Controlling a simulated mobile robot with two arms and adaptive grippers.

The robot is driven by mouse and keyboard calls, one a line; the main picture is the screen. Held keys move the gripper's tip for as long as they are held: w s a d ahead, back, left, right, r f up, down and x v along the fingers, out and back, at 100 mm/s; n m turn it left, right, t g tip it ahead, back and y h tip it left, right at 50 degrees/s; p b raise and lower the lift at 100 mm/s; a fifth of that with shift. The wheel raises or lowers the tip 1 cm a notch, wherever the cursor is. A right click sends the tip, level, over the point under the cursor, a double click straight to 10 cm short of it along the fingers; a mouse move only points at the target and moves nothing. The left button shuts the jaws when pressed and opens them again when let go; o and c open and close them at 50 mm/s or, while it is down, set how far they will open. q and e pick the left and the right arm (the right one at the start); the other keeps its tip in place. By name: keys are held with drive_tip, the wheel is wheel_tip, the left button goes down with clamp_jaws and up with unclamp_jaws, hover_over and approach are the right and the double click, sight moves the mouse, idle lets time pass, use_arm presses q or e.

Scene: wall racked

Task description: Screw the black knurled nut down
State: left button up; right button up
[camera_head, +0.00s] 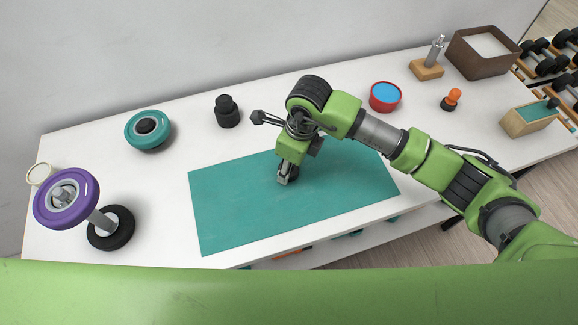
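My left gripper is not in view.
A teal ring (135,130) and a purple disc (78,190) on a post with a black wheel (115,233) are at left. A red bowl (374,99), an orange-topped piece (453,97), a metal post on a wooden block (425,70) and a brown box (460,59) are at right.

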drive_tip(key=shift+r, duration=0.6)
drive_tip(key=s+r+b, duration=0.5)
drive_tip(key=s+r, duration=0.6)
drive_tip(key=s, duration=0.3)
drive_tip(key=shift+r, duration=0.4)
drive_tip(key=w+d+f+n+g, duration=0.1)
drive_tip(key=w+d+n, duration=0.1)
drive_tip(key=d+n, duration=0.7)
drive_tip(key=w+d+f+n+g+h, duration=0.1)
drive_tip(key=w+d+n, duration=0.1)
drive_tip(key=d+n, duration=0.8)
drive_tip(key=shift+f+n+g+h, duration=0.2)
drive_tip(key=shift+n+g+h, duration=0.1)
drive_tip(key=shift+n, duration=1.8)
